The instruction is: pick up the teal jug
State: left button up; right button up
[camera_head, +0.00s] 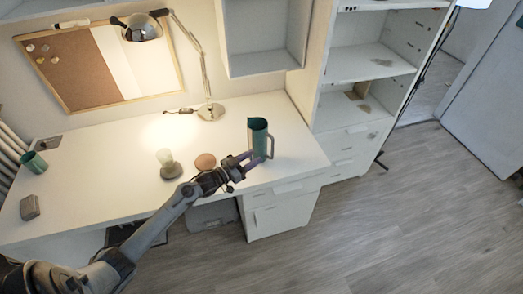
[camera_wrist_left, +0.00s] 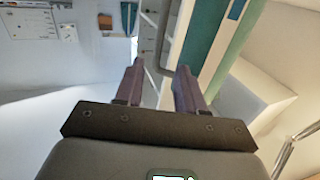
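The teal jug (camera_head: 259,138) stands upright near the right end of the white desk (camera_head: 110,190), with its handle on the right side. In the left wrist view the jug (camera_wrist_left: 205,40) shows at upper right as teal and pale bands, with the thin grey handle (camera_wrist_left: 166,40) beside it. My left gripper (camera_head: 246,161) is at the jug's lower part, close to the desk's front edge. In the wrist view its two purple fingers (camera_wrist_left: 158,78) are apart, and the handle appears to run between or just beyond their tips. Contact cannot be told. My right gripper is not in view.
A brown round object (camera_head: 205,161) and a small object on a grey base (camera_head: 169,165) stand left of the gripper. A desk lamp (camera_head: 211,111) stands behind. A teal cup (camera_head: 34,162) and grey block (camera_head: 29,207) are far left. A wall shelf (camera_head: 262,62) hangs above.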

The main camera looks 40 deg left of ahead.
aim_at(272, 157)
pick_arm(q)
jog(key=shift+w+d+b, duration=0.3)
jog(key=shift+w+b, duration=0.1)
jog(key=shift+w, duration=1.3)
jog(key=shift+w+d+b, duration=0.35)
jog(key=shift+w, duration=1.3)
jog(key=shift+w+d+b, duration=0.3)
jog(key=shift+w+b, duration=0.1)
jog(key=shift+w, duration=1.3)
grip_shut()
jog(key=shift+r, duration=0.1)
